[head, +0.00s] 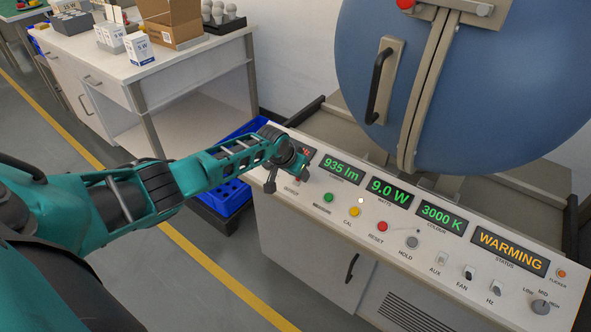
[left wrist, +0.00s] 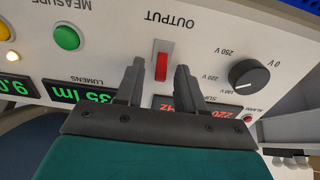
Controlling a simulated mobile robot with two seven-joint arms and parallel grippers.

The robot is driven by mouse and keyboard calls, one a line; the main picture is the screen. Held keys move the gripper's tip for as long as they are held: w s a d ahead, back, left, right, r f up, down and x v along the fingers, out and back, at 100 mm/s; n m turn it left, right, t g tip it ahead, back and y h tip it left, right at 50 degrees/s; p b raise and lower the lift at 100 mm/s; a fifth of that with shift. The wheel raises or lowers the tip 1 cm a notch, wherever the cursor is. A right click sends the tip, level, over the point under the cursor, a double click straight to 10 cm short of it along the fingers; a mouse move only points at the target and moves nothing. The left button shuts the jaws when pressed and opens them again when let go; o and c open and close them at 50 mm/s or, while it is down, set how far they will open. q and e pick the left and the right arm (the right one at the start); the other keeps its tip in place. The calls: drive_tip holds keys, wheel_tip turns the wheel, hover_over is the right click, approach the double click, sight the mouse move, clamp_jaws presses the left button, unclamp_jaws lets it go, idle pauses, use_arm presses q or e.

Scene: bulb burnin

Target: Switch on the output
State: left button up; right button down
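The output switch (left wrist: 161,66) is a red lever in a pale slot under the printed word OUTPUT, on the white control panel (head: 397,233). In the left wrist view my left gripper (left wrist: 159,78) is open, with one dark finger on each side of the switch in the picture. Whether the fingers touch it cannot be told. In the head view my left gripper (head: 285,180) is at the panel's left end and mostly hides the switch. The status display (head: 510,252) reads WARMING in orange. My right gripper is not in view.
Beside the switch are a black voltage knob (left wrist: 249,73) and a green measure button (left wrist: 67,37). Yellow (head: 354,212) and red (head: 382,227) buttons lie farther right. A blue round chamber (head: 480,80) stands behind the panel.

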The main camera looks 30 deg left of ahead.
use_arm(q)
drive_tip(key=shift+s+r+p, duration=0.25)
drive_tip(key=shift+r+p, duration=0.1)
drive_tip(key=shift+r, duration=0.2)
drive_tip(key=p+v, duration=0.3)
drive_tip(key=v, duration=0.8)
drive_tip(key=shift+s+r, duration=0.25)
drive_tip(key=s+d+f+m+t+h, duration=0.1)
drive_tip(key=s+d+f, duration=0.3)
drive_tip(key=d+f, duration=0.3)
drive_tip(key=s+d+t, duration=0.2)
drive_tip(key=s+d, duration=0.3)
drive_tip(key=s, duration=0.4)
drive_tip(key=s+d+f+t, duration=0.1)
drive_tip(key=s+d+t, duration=0.1)
drive_tip(key=s+d, duration=0.3)
drive_tip(key=s, duration=0.4)
drive_tip(key=shift+d+m, duration=0.3)
drive_tip(key=shift+d, duration=0.05)
